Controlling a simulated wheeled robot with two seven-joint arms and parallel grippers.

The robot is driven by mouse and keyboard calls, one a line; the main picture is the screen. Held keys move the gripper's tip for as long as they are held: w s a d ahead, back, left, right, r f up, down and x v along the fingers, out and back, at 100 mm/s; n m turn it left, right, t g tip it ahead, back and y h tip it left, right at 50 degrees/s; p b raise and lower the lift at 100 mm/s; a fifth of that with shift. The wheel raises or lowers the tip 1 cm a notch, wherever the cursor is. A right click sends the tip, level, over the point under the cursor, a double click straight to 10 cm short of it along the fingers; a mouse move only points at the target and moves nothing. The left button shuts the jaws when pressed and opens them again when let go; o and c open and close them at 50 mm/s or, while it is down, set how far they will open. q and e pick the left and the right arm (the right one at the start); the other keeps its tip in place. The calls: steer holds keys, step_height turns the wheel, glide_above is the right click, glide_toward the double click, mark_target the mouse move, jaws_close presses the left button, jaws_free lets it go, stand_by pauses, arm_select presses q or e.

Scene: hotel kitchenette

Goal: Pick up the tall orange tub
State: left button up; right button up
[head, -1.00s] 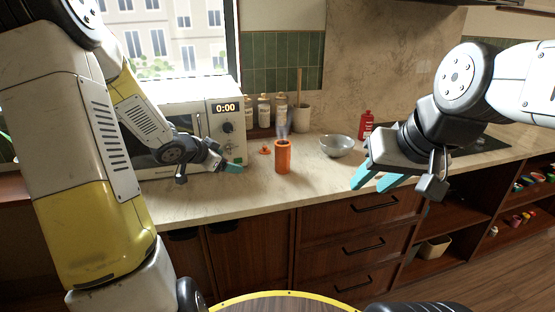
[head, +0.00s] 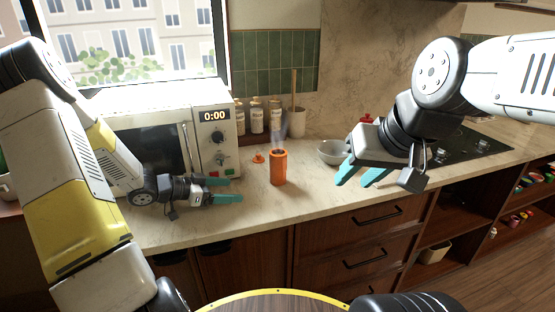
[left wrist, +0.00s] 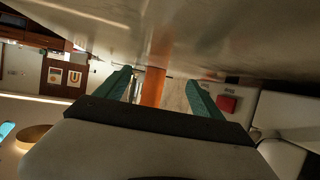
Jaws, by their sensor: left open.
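The tall orange tub (head: 278,168) stands upright on the counter, open at the top, with a faint wisp above it. My left gripper (head: 238,190) is open and empty, left of the tub, its teal fingers pointing right towards it with a gap between. In the left wrist view the tub (left wrist: 153,88) appears between the two fingers, beyond the tips. My right gripper (head: 355,183) is open and empty at the right, over the counter's front part, and partly covers the bowl.
A small orange lid-like piece (head: 258,157) lies behind left of the tub. A microwave (head: 215,150) stands at the left, behind my left gripper. Bottles (head: 257,118), a utensil pot (head: 295,122) and a grey bowl (head: 330,150) stand behind. The counter (head: 300,200) in front is clear.

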mark_target(271, 174)
arm_select(q)
steer(key=w+d, duration=0.3)
steer(key=d, duration=0.1)
steer(key=w+d, duration=0.3)
steer(key=d, duration=0.2)
steer(key=w+d, duration=0.2)
steer(key=d, duration=0.3)
steer(key=shift+w+d, duration=0.2)
steer(key=shift+w, duration=0.2)
steer(key=w+d, duration=0.2)
steer(key=d, duration=0.1)
steer(key=shift+d+f, duration=0.1)
steer(key=shift+w+d+f, duration=0.1)
steer(key=shift+w+d, duration=0.05)
steer(key=shift+w, duration=0.05)
jaws_close()
